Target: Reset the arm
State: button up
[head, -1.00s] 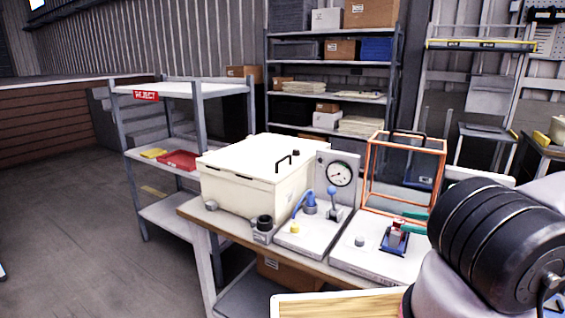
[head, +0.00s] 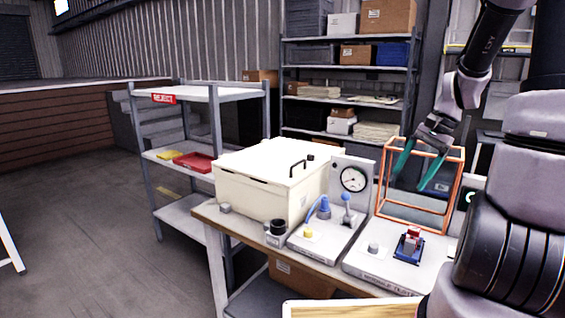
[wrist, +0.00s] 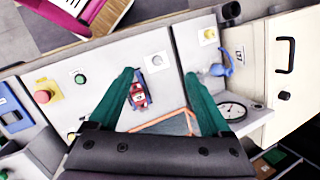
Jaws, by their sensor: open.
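My gripper (head: 421,172) hangs in the air at the right of the head view, its two green fingers spread apart with nothing between them. It appears in front of or above the orange wire-frame guard (head: 449,196); I cannot tell how far apart they are. In the wrist view the open green fingers (wrist: 165,88) point over the bench. A small red-and-blue fixture (head: 409,245) sits on the white panel below my gripper. It also shows in the wrist view (wrist: 138,97), beside the left finger. My arm bends at the right side of the head view.
A cream lidded box (head: 268,180) stands on the bench, next to a pressure gauge (head: 354,179) and a blue-topped lever (head: 347,208). A rack with a REJECT label (head: 164,98) stands left. Shelves with boxes stand behind.

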jog(key=s+a+r+n+t+h, duration=0.1)
jog(key=s+a+r+n+t, duration=0.2)
jog(key=s+r, duration=0.3)
jog(key=s+a+r+n+t+h, duration=0.1)
jog(key=s+a+r+n+t, duration=0.2)
jog(key=r, duration=0.9)
jog(key=s+a, duration=0.2)
jog(key=s, duration=0.1)
jog(key=shift+a+r+n+t, duration=0.15)
jog(key=shift+r+n+t, duration=0.15)
jog(key=shift+r+n, duration=0.1)
jog(key=shift+w, duration=0.1)
